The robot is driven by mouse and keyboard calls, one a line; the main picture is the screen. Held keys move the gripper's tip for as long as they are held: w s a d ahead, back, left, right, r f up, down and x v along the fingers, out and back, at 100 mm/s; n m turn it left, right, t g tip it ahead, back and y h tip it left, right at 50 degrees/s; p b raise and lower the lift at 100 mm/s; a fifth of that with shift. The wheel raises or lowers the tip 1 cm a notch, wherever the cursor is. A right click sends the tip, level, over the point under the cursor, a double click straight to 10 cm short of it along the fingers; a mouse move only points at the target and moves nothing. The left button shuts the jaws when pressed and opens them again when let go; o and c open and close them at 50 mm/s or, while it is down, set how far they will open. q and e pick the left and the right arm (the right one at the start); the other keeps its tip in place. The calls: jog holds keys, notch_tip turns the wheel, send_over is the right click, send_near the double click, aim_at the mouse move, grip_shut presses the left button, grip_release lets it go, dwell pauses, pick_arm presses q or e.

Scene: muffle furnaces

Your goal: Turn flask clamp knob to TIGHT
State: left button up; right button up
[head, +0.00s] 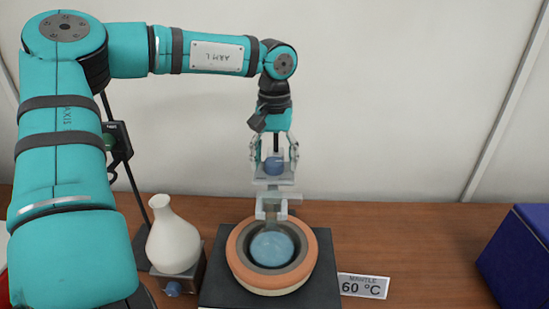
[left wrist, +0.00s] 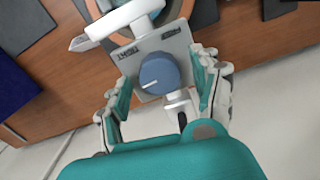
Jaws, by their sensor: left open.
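The flask clamp's blue round knob (head: 274,165) sits on a grey plate (head: 262,181) above the heating mantle. In the left wrist view the knob (left wrist: 160,72) has a white pointer line toward the lower left. The plate (left wrist: 122,62) carries a label that seems to read TIGHT on the left and a second, unclear label on the right. My left gripper (head: 275,158) is open, pointing down over the clamp. In the left wrist view its fingers (left wrist: 160,88) stand on either side of the knob, with visible gaps. My right gripper is not in view.
The orange-rimmed mantle (head: 239,262) holds a blue round surface beneath the clamp. A sign (head: 363,286) reads MANTLE 60 °C. A white flask (head: 173,240) stands on a small block at left. A blue box (head: 520,255) is at right. Bare table lies between sign and box.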

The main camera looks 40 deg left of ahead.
aim_at(274, 160)
pick_arm(q)
notch_tip(274, 160, up, 12)
dwell(0.6)
dwell(0.4)
